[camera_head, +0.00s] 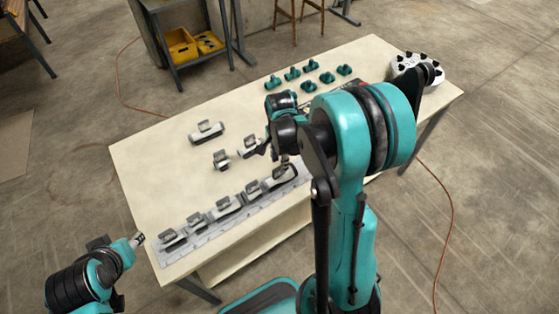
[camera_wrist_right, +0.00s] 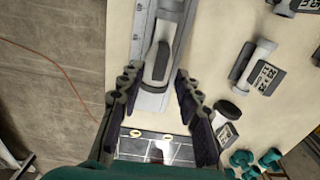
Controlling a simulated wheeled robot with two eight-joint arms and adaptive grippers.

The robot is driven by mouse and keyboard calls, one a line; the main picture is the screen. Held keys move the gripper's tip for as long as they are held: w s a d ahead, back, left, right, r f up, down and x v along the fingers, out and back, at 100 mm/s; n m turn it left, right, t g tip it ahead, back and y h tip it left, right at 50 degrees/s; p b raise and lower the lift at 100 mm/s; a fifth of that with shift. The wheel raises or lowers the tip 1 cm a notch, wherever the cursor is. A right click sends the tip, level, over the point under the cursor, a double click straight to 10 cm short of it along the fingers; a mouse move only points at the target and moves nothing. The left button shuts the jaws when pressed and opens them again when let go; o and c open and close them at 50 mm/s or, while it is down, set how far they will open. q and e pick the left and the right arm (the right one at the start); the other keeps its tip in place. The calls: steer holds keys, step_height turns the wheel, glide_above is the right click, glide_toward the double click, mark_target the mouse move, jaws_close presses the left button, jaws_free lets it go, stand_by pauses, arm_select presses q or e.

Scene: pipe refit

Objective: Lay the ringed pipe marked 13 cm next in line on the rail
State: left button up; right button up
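The rail (camera_head: 210,236) runs along the table's front edge and bears several grey pipes with upright tags. The pipe at its right end (camera_head: 280,178) lies under my right arm. In the right wrist view, my right gripper (camera_wrist_right: 155,82) is open, its fingers spread either side of the near end of a grey pipe on the rail (camera_wrist_right: 160,58); contact cannot be told. Loose tagged pipes lie behind the rail: a longer one (camera_head: 207,132), a short one (camera_head: 221,159) and one beside the right gripper (camera_head: 248,147). No 13 cm marking is readable. My left gripper (camera_head: 138,240) is beside the table's left front corner.
Several teal fittings (camera_head: 309,66) stand at the back of the table (camera_head: 160,165). A white round holder with black knobs (camera_head: 408,66) is at the far right corner. The table's left part is bare. A cart with yellow bins (camera_head: 182,45) stands behind on the floor.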

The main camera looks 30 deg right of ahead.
steer(key=shift+r+p, duration=0.35)
step_height(320, 180, up, 11)
steer(key=p, duration=0.4)
steer(key=s+a+r+n+t, duration=0.6)
steer(key=s+a+n, duration=0.4)
steer(key=n, duration=0.7)
steer(key=shift+s+a+r+t, duration=0.3)
steer(key=shift+s+r+t, duration=0.1)
steer(key=shift+s+t, duration=0.2)
steer(key=shift+w+f, duration=0.1)
step_height(320, 180, down, 8)
steer(key=b, duration=0.8)
steer(key=shift+b, duration=0.35)
steer(key=shift+f, duration=0.1)
